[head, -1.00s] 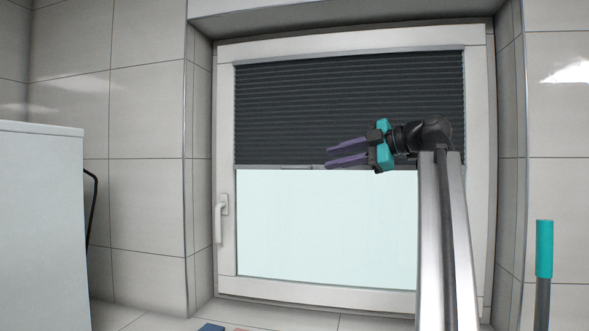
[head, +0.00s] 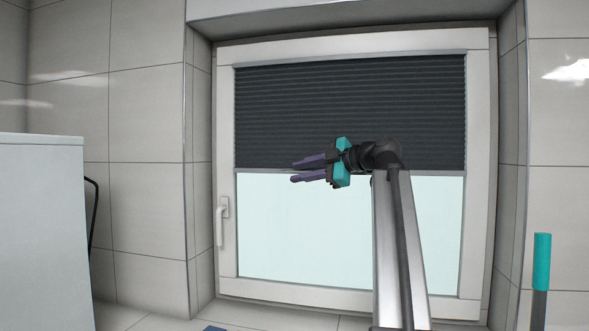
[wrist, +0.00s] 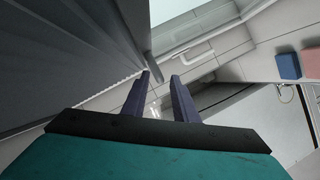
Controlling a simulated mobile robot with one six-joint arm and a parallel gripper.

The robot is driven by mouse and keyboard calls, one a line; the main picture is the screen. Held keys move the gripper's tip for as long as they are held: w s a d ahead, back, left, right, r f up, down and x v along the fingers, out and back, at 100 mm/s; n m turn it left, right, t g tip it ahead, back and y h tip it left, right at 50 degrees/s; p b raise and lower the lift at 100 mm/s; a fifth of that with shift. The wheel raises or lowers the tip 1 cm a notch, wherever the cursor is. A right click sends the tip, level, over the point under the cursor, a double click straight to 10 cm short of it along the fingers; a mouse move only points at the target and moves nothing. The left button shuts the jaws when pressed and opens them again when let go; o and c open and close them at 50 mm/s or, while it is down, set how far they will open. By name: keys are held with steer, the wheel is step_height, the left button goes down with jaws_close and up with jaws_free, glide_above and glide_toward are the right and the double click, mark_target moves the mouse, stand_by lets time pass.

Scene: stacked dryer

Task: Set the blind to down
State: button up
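The dark pleated blind (head: 350,105) covers roughly the upper half of the window; its bottom rail (head: 440,173) lies about mid-height. In the wrist view the blind (wrist: 50,65) fills the left side. A small grey piece (wrist: 155,69), perhaps the blind's handle, shows just beyond my fingertips; I cannot tell if it is between them. My gripper (head: 292,172) is at the rail's height, left of the window's middle, pointing left, and hides part of the rail. In the wrist view my gripper (wrist: 161,75) has a gap between its two purple fingers and holds nothing I can see.
The window frame (head: 226,120) has a white handle (head: 221,222) at left. A white appliance (head: 40,230) stands at far left, and a teal-topped pole (head: 542,262) at right. Blue (wrist: 288,66) and pink (wrist: 311,60) items show in the wrist view. Bare glass lies below the blind.

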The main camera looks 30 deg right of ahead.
steer(key=shift+p+x, duration=0.3)
steer(key=shift+x, duration=0.9)
jaws_close()
stand_by(0.6)
